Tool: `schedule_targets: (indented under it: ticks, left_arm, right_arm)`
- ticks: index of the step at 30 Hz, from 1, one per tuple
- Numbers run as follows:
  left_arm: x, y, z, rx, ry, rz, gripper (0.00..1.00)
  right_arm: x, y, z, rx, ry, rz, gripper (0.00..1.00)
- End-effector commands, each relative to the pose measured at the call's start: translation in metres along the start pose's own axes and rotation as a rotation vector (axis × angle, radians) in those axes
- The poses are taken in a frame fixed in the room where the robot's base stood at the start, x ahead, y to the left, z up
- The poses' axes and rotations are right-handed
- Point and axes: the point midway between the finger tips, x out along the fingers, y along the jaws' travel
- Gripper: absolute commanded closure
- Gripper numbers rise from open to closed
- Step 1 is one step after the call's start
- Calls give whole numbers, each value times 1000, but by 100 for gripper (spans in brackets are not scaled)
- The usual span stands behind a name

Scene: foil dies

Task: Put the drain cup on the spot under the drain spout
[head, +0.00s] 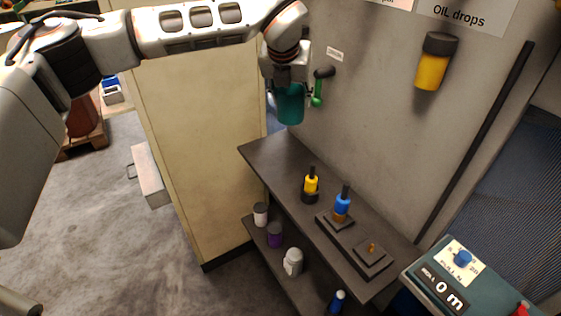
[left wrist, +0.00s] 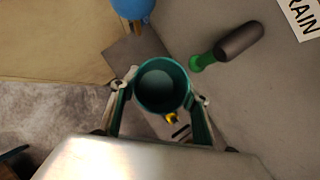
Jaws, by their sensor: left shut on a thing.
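The drain cup (head: 290,106) is a teal cylinder with an open top. My left gripper (head: 289,92) is shut on it and holds it upright in the air above the far end of the dark shelf. In the left wrist view the cup (left wrist: 162,84) sits between the two fingers (left wrist: 160,100), and its inside looks empty. The green drain spout (head: 317,92) with a dark body sticks out from the grey wall, just right of the cup. It also shows in the left wrist view (left wrist: 205,60), right of the cup and apart from it. My right gripper is not seen.
The dark upper shelf (head: 275,154) has clear room at its far end. Several jars stand on the lower shelf (head: 255,232). A beige cabinet (head: 200,140) stands left.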

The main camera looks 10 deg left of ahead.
Motion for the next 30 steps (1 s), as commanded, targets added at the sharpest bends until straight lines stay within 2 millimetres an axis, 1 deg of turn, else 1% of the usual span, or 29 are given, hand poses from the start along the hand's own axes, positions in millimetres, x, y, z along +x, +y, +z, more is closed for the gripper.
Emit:
schedule_targets:
  ticks: [2,5,15,18,21,28,30]
  left_arm:
    - [8,-1,-4,11,4,-6,77]
    - [24,-1,-15,15,7,-7,77]
    - [96,-1,-57,12,7,-5,77]
    - [114,0,-67,11,6,-5,77]
    - [127,0,-74,11,5,-5,77]
    - [139,0,-81,11,3,-6,77]
    - [146,0,-85,10,5,-5,77]
  right_arm:
    - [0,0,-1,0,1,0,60]
    - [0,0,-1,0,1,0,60]
    - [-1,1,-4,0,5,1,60]
    - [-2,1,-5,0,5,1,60]
    - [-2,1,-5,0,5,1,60]
    - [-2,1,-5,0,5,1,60]
    - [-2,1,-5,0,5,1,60]
